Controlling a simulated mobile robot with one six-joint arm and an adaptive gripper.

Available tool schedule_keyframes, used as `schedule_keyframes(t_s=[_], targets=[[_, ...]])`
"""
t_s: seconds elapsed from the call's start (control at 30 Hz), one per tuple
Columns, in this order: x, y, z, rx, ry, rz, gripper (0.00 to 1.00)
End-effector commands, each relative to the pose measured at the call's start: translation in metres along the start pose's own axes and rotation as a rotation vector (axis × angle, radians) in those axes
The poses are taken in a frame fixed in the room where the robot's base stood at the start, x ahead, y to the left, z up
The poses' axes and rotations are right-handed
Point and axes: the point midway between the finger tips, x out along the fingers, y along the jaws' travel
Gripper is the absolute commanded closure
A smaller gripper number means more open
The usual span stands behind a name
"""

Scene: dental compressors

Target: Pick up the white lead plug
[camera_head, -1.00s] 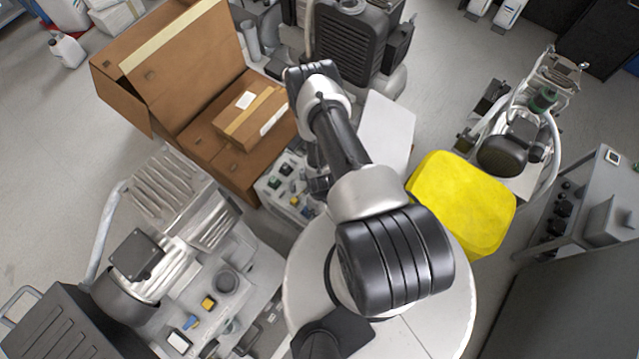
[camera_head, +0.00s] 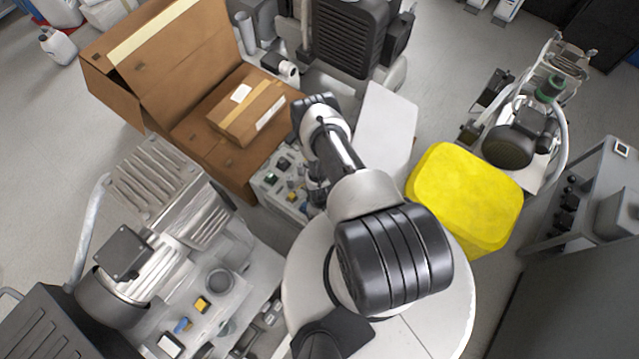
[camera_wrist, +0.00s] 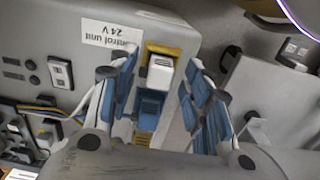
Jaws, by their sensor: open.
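In the wrist view, a small white plug (camera_wrist: 160,72) with a blue body (camera_wrist: 149,104) below it shows between my fingers, in front of a yellow frame on a grey housing. I take it for the white lead plug. My gripper (camera_wrist: 160,82) is open, with one blue-padded finger on each side of the plug and a gap to each. A white strip or lead by the right finger is partly covered. In the head view, my gripper is mostly hidden under my wrist, above a grey panel with small parts (camera_head: 283,185); the plug cannot be made out there.
In the head view, an open cardboard box (camera_head: 165,60) is left of my arm and a yellow container (camera_head: 465,195) right.

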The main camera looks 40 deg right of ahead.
Motion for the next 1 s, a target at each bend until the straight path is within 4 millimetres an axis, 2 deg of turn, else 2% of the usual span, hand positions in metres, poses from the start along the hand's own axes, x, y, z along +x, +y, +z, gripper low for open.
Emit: schedule_keyframes(t_s=[0.17,0.77,1.0], targets=[[-0.0013,0.0002,-0.0005,0.000,0.000,0.000,0.55],[-0.0013,0.0001,-0.0003,0.000,0.000,0.000,0.95],[-0.0019,0.0002,-0.0004,0.000,0.000,0.000,0.95]])
